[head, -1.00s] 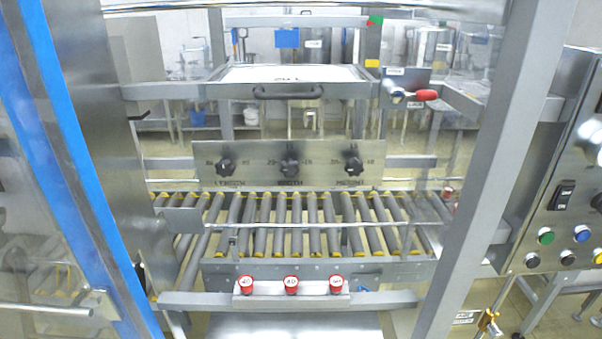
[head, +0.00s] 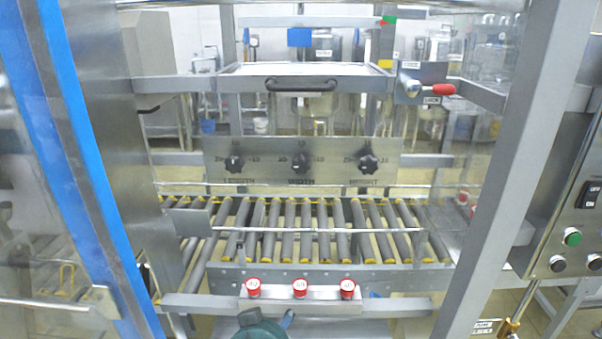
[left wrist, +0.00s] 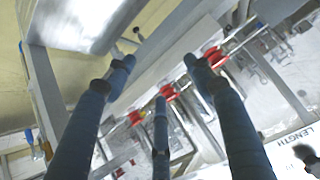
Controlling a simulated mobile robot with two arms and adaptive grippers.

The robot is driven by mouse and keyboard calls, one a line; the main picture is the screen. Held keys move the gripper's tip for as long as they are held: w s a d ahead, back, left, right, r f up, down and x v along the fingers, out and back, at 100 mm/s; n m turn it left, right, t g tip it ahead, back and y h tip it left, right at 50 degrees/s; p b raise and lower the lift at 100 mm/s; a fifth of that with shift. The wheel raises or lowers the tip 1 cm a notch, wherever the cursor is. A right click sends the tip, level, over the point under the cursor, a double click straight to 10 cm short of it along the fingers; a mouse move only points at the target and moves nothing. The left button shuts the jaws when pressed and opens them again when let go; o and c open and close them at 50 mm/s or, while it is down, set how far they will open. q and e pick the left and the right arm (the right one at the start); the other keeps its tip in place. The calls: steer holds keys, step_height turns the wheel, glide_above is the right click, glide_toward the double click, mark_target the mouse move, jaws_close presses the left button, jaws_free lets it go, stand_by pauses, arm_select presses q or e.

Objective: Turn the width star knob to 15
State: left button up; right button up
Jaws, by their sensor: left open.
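The width star knob (head: 300,163) is the middle of three black star knobs on a steel panel (head: 215,148) above the rollers. "WIDTH" is printed below it; its setting is too small to read surely. The length knob (head: 235,163) is to its left and the height knob (head: 368,163) to its right. My left gripper (left wrist: 160,75) is open and empty, its blue fingers spread. In the head view it shows as a dark teal shape (head: 258,330) at the bottom edge, below and apart from the knobs. My right gripper is not in view.
Three red buttons (head: 300,288) sit on a front bar between my left gripper and the knob panel. A roller conveyor (head: 325,235) and a thin horizontal rod lie behind them. Steel posts (head: 485,180) stand on both sides. A handled tray (head: 300,80) is above the panel.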

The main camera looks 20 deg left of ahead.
arm_select(q)
steer(key=w+d+r+n+t+y, duration=0.15)
steer(key=w+r+t, duration=0.4)
steer(key=r, duration=0.85)
steer(key=n+t+y, duration=0.2)
glide_toward(301, 165)
steer(key=shift+h, duration=0.25)
steer(key=p+x, duration=0.2)
steer(key=x, duration=0.5)
steer(key=shift+w+a+r, duration=0.1)
steer(key=shift+w+a, duration=0.25)
steer(key=shift+w, duration=0.35)
steer(key=shift+c, duration=0.3)
steer(key=c, duration=1.1)
